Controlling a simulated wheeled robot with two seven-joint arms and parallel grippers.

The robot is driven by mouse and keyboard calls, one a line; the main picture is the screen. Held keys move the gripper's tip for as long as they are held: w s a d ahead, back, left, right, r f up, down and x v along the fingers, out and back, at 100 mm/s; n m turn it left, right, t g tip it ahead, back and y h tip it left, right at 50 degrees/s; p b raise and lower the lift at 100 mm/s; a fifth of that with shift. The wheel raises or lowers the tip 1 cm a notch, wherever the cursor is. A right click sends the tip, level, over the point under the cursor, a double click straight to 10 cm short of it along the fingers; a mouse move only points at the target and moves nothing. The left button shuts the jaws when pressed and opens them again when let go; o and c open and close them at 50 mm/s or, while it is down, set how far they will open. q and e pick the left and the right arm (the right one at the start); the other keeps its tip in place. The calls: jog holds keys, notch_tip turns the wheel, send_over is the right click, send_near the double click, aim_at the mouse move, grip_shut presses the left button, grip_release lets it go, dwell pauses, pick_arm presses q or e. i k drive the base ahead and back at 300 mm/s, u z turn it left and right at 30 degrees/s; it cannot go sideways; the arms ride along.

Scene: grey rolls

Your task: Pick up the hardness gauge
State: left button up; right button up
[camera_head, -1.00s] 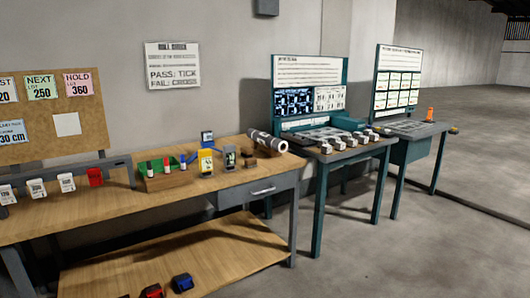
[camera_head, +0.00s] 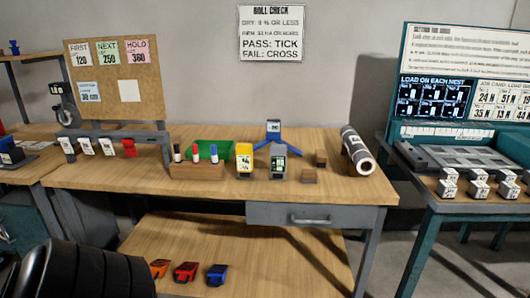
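Small handheld instruments stand in the middle of the wooden workbench (camera_head: 115,178). Behind the grey one is a blue device (camera_head: 273,131) on a blue stand with spread legs. The labels are too small to read, so I cannot tell for certain which is the hardness gauge; the grey meter looks likely. Neither of my grippers is in view.
A teal table (camera_head: 433,195) stands at right.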

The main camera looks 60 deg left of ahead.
aim_at(277, 152)
jog(key=u, duration=1.05)
jog(key=i, duration=1.05)
jog(key=u, duration=1.1)
